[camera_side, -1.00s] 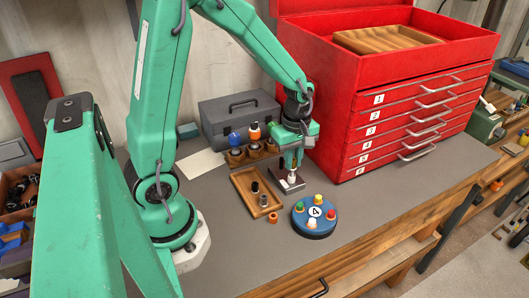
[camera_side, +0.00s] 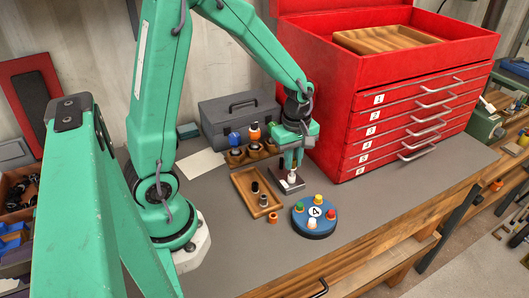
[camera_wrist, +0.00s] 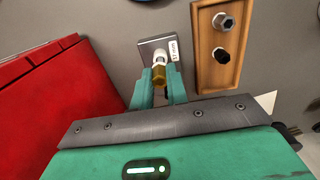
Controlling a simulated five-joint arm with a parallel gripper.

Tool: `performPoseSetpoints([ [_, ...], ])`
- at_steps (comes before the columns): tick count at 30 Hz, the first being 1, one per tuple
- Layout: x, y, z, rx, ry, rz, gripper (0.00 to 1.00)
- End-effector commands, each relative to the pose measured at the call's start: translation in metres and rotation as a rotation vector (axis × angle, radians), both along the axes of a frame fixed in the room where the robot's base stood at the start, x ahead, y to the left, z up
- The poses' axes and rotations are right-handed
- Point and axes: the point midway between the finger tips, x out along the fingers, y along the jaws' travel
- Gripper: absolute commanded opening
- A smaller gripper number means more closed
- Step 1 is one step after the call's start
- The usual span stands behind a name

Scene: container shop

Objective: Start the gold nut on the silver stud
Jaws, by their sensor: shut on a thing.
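The gold nut (camera_wrist: 158,78) is between the fingertips of my gripper (camera_wrist: 158,86) in the wrist view. My gripper is shut on it. The pale silver stud (camera_wrist: 160,58) stands on a grey labelled plate (camera_wrist: 147,46), in line with the nut in that view. The nut overlaps the stud's near end in the picture; I cannot tell whether they touch or whether a thread has caught. In the side view my gripper (camera_side: 291,167) is right above the plate (camera_side: 282,187), with the stud (camera_side: 292,177) just below the fingertips. The nut is too small to make out there.
A wooden tray (camera_side: 244,190) with a black part and a metal part lies left of the plate. A blue disc (camera_side: 314,231) with several coloured pegs is in front. The red drawer cabinet (camera_side: 350,150) stands close on the right. A grey toolbox (camera_side: 238,108) is behind.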

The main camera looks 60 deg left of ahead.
Motion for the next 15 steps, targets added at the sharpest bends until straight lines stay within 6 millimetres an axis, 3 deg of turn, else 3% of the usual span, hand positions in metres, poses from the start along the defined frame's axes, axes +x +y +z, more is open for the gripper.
performPoseSetpoints([
  [15,0.0000,0.0000,-0.0046,0.000,0.001,0.000,0.00],
])
